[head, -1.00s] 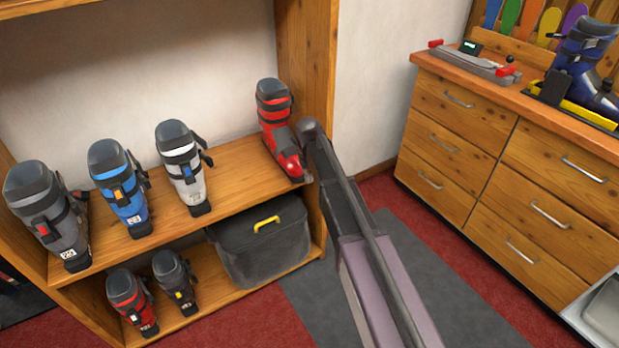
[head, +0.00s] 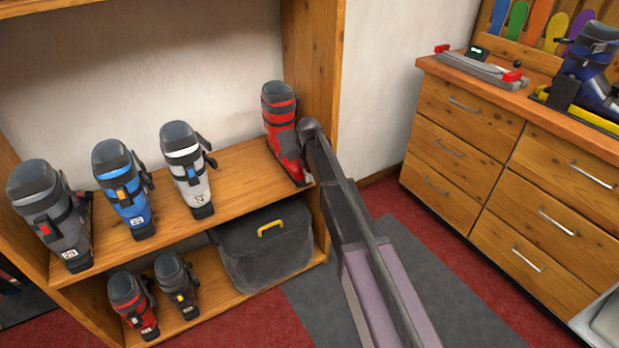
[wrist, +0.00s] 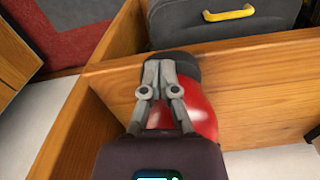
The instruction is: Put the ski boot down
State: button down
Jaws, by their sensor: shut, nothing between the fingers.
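The red ski boot (head: 283,137) with a dark cuff stands on the upper shelf board, at its right end by the upright panel. In the wrist view the boot's red shell (wrist: 200,112) shows behind my gripper (wrist: 158,68). My gripper's fingers are shut together with nothing between them, in front of the boot. In the picture they overlap it, and I cannot tell whether they touch it. In the head view my arm reaches up to the boot's right side, and the fingers are hidden there.
Grey (head: 48,215), blue (head: 124,190) and white (head: 187,170) boots stand left on the same board (head: 238,180). Below are two small boots and a dark bin (head: 266,250) with a yellow handle. The shelf's upright panel (head: 313,70) is close to my arm. A drawer cabinet (head: 510,165) stands right.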

jog(key=shift+w+a, duration=0.4)
jog(key=shift+w, duration=0.45)
jog(key=shift+w+a, duration=0.4)
jog(key=shift+w, duration=0.45)
jog(key=shift+s+d, duration=0.1)
jog(key=shift+s, duration=0.1)
jog(key=shift+s+d, duration=0.25)
jog(key=shift+s, duration=0.25)
notch_tip(320, 180, up, 10)
jog(key=s+d+p, duration=0.1)
jog(key=s+p, duration=0.1)
jog(key=p, duration=0.8)
jog(key=shift+s, duration=0.15)
